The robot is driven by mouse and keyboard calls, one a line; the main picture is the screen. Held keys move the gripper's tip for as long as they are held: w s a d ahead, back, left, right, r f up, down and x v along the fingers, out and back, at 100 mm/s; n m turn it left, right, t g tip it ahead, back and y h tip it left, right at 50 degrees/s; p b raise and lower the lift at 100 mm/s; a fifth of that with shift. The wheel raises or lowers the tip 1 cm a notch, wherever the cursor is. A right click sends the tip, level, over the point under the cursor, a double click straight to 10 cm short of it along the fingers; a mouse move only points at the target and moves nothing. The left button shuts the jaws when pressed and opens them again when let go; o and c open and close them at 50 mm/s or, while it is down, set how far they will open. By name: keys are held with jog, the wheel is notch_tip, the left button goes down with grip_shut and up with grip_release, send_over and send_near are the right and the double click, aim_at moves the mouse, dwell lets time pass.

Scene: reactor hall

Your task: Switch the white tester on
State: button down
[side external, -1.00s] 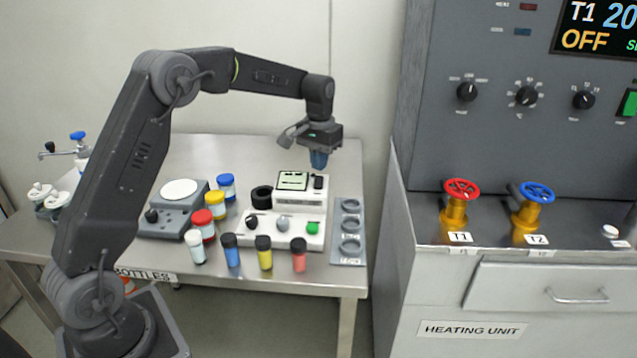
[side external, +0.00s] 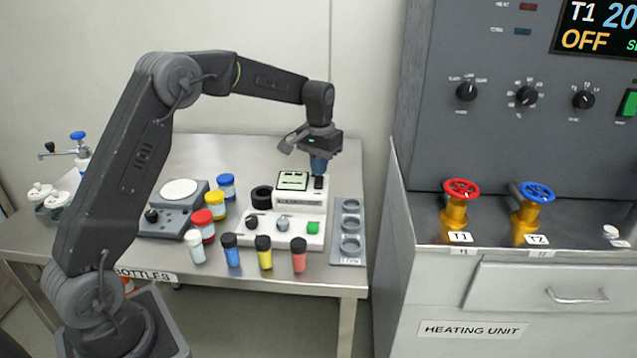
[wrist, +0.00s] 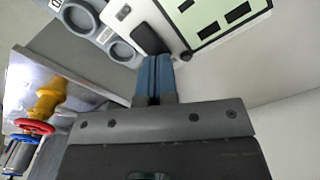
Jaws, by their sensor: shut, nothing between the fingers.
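The white tester (side external: 300,230) stands on the steel table, with a pale green screen (side external: 292,180) showing dark segments. A black switch (side external: 318,183) sits to the right of the screen; in the wrist view the black switch (wrist: 148,38) shows just beyond my fingertips. My gripper (side external: 319,172) points down directly above the switch, its blue fingers shut and empty. The blue fingers (wrist: 153,78) are together in the wrist view. I cannot tell whether the tips touch the switch. The tester's front carries a black knob, a grey knob and a green button (side external: 313,228).
A grey rack with round holes (side external: 348,230) stands right of the tester. Several capped bottles stand in front and to the left, among them a yellow-capped one (side external: 215,204). A grey device with a white plate (side external: 179,190) is farther left. The heating unit (side external: 470,290) is at right.

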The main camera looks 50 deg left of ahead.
jog(key=shift+f, duration=0.8)
jog(key=shift+r, duration=0.1)
jog(key=shift+r, duration=3.45)
